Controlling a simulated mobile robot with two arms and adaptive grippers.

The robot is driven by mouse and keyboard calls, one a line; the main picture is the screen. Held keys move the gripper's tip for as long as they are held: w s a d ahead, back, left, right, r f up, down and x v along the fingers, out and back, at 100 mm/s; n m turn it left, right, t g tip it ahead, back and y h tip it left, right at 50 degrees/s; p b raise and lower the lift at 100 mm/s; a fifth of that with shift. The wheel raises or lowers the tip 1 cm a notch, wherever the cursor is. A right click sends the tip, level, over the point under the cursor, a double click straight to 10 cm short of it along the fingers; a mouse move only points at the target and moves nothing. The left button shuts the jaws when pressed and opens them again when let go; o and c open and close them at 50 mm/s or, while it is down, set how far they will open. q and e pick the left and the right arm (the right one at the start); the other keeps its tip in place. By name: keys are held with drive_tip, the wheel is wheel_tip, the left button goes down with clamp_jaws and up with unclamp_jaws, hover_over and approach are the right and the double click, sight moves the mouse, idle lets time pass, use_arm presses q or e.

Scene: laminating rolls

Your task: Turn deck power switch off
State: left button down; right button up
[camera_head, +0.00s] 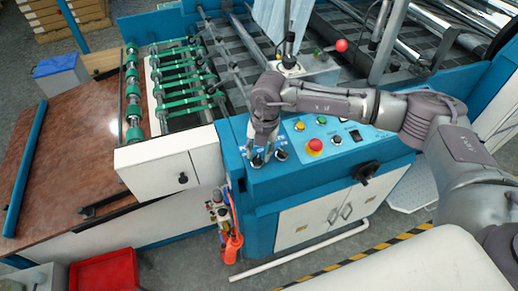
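A blue control panel (345,133) runs along the front of the laminating machine. Two dark round knobs sit at its left end, one (257,161) just under my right gripper and one (281,155) to its right. Labels beside them are too small to read, so I cannot tell which is the deck power switch. My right gripper (262,149) points down over the left knob, its fingertips close to it. I cannot tell whether they touch it or how far apart they are. My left gripper is out of view.
A red mushroom button (315,146) and several small buttons are right of the knobs. A black handle (366,171) sticks out of the front. A white box (170,175) and green-banded rollers (185,83) are to the left. A red bin (105,271) stands on the floor.

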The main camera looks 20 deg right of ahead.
drive_tip(key=shift+c, duration=0.3)
clamp_jaws()
drive_tip(key=shift+s, duration=0.1)
drive_tip(key=shift+f, duration=0.1)
drive_tip(key=shift+a+f+n+b, duration=0.15)
drive_tip(key=shift+f+n+b, duration=0.1)
drive_tip(key=shift+n+b, duration=0.75)
drive_tip(key=n+b, duration=0.3)
drive_tip(key=a+n+h+b, duration=0.1)
drive_tip(key=n+b, duration=0.1)
drive_tip(key=b, duration=0.2)
drive_tip(key=shift+f+n, duration=0.1)
drive_tip(key=shift+n, duration=0.3)
drive_tip(key=shift+s+a+n+h+b, duration=0.1)
drive_tip(key=shift+n+h+b, duration=0.15)
drive_tip(key=shift+n+b, duration=0.7)
drive_tip(key=shift+s+a+n+h+b, duration=0.1)
drive_tip(key=shift+n+h+b, duration=0.15)
drive_tip(key=shift+n+b, duration=0.7)
